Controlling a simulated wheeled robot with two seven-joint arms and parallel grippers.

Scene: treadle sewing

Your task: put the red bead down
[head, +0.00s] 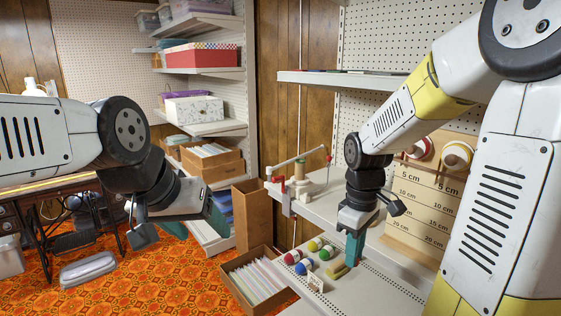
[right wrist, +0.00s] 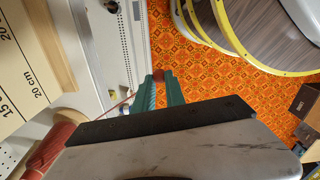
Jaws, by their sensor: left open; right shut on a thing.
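The red bead (right wrist: 158,75) shows in the right wrist view between the tips of the green fingers of my right gripper (right wrist: 159,83). The gripper is shut on it, with orange floor beyond the bead and a pale shelf surface to the left. In the head view my right gripper (head: 354,250) points down over the lower shelf (head: 375,290), close to the balls of thread. The bead cannot be made out there. My left gripper (head: 192,228) is open and empty, in front of the shelving at the left.
A winder with an arm (head: 299,185) stands behind. A centimetre board (head: 420,205) leans at the right. A file box (head: 258,282) sits in front.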

